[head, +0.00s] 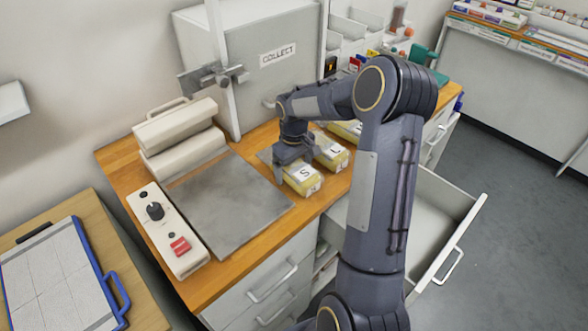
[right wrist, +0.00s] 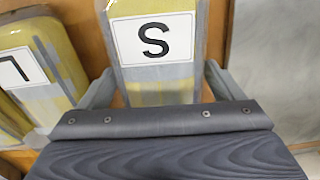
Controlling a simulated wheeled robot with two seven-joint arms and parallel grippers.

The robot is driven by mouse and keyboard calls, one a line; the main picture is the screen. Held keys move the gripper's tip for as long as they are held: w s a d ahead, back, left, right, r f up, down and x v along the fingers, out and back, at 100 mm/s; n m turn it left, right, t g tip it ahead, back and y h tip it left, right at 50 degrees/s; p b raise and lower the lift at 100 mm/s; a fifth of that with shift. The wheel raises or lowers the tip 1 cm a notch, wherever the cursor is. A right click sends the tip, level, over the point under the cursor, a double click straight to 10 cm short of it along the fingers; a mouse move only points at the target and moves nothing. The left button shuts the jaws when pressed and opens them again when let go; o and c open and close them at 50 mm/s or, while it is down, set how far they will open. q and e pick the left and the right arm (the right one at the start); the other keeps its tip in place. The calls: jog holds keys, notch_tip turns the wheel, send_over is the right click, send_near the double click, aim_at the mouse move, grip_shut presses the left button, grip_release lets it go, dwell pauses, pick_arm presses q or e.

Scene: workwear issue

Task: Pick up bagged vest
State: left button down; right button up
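A bagged vest marked S (head: 303,177) lies on the wooden counter beside the heat sealer's grey plate. It is a yellow folded block in clear wrap with a white label and a grey band. In the right wrist view the same S bag (right wrist: 154,45) lies between my right gripper's fingers. My right gripper (head: 293,165) is low over the bag's rear end, with one finger on each side. The fingers are wide apart and close to the bag's sides; firm contact cannot be made out. My left gripper is not in view.
A second yellow bag, labelled L (head: 333,151), lies just right of the S bag, close to my gripper. The sealer plate (head: 229,200) is on the left. The COLLECT cabinet (head: 262,62) stands behind. An open drawer (head: 446,215) sticks out at right.

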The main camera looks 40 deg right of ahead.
jog(key=c, duration=0.7)
jog(key=shift+c, duration=0.6)
jog(key=shift+r, duration=0.15)
